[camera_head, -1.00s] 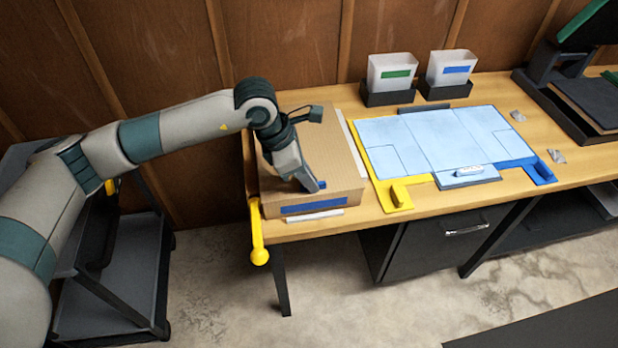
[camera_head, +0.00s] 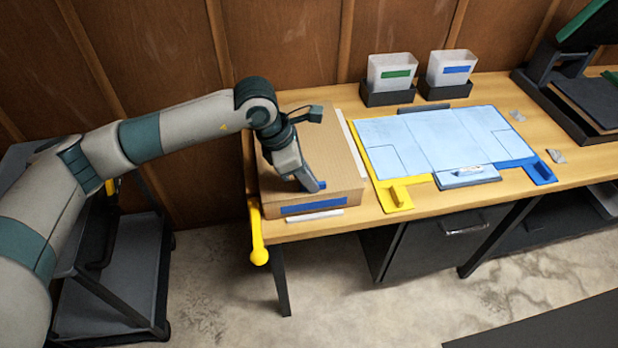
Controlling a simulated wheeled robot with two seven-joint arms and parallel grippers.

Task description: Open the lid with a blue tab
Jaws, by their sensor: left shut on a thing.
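A brown cardboard box (camera_head: 336,168) with a closed lid sits at the left end of the wooden table. A blue strip (camera_head: 313,205) runs along its front face. A small blue tab (camera_head: 322,185) shows at the front edge of the lid, beside my left gripper's tips. My left gripper (camera_head: 315,187) reaches down over the box and is shut on the tab, most of which it hides. The lid looks flat and down on the box. My right gripper is not in view.
A light blue board (camera_head: 425,135) with yellow and blue corner pieces lies right of the box. Two white bins (camera_head: 391,72) stand at the back. A yellow handle (camera_head: 257,235) hangs at the table's left front corner. A dark cart (camera_head: 110,270) stands at left.

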